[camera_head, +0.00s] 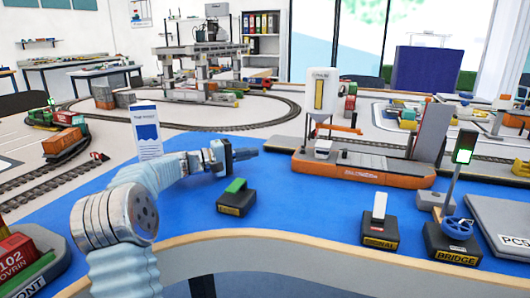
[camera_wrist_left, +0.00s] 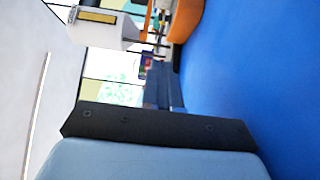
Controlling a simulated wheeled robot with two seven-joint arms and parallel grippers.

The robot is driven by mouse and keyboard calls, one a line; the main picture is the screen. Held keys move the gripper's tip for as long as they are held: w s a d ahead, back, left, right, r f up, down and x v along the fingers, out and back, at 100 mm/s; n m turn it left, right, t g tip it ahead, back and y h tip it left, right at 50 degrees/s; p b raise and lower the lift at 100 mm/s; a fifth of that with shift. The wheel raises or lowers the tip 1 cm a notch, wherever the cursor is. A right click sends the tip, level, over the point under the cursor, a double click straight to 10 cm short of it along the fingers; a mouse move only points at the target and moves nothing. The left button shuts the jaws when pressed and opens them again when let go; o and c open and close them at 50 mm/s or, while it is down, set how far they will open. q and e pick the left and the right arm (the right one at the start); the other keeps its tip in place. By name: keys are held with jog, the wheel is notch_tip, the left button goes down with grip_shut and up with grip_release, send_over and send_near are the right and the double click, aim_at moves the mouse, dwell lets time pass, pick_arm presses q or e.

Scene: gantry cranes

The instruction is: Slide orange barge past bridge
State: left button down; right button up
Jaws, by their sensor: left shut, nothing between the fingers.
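The orange barge (camera_head: 362,178) sits on the blue surface right of centre in the head view, with a dark deck carrying a pale block. Part of an orange hull (camera_wrist_left: 186,20) shows at the top of the left wrist view. A tall grey slab (camera_head: 431,133) stands at the barge's right end; I cannot tell if it is the raised bridge. My left gripper (camera_head: 254,152) is shut and empty over the blue, left of the barge and apart from it. Its fingers (camera_wrist_left: 165,88) lie together in the left wrist view. My right gripper is out of view.
A green-handled box (camera_head: 236,197) stands below my left gripper. A SIGNAL lever box (camera_head: 380,228) and a BRIDGE box with a blue wheel (camera_head: 456,229) stand at the front right. A white silo (camera_head: 322,95) rises behind the barge. Blue surface is clear between gripper and barge.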

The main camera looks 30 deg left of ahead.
pick_arm(q)
jog(key=shift+s+a+r+p, duration=0.1)
jog(key=shift+a+r+p, duration=0.3)
jog(key=shift+a, duration=0.1)
jog(key=shift+f, duration=0.2)
jog(key=shift+w+d, duration=0.3)
jog(key=shift+w, duration=0.1)
jog(key=p+x, duration=0.2)
jog(key=x, duration=0.7)
jog(key=shift+w+d, duration=0.2)
jog(key=shift+d, duration=0.1)
jog(key=shift+w+d, duration=0.1)
jog(key=shift+d, duration=1.05)
jog(key=shift+w+d, duration=0.15)
jog(key=shift+d, duration=0.45)
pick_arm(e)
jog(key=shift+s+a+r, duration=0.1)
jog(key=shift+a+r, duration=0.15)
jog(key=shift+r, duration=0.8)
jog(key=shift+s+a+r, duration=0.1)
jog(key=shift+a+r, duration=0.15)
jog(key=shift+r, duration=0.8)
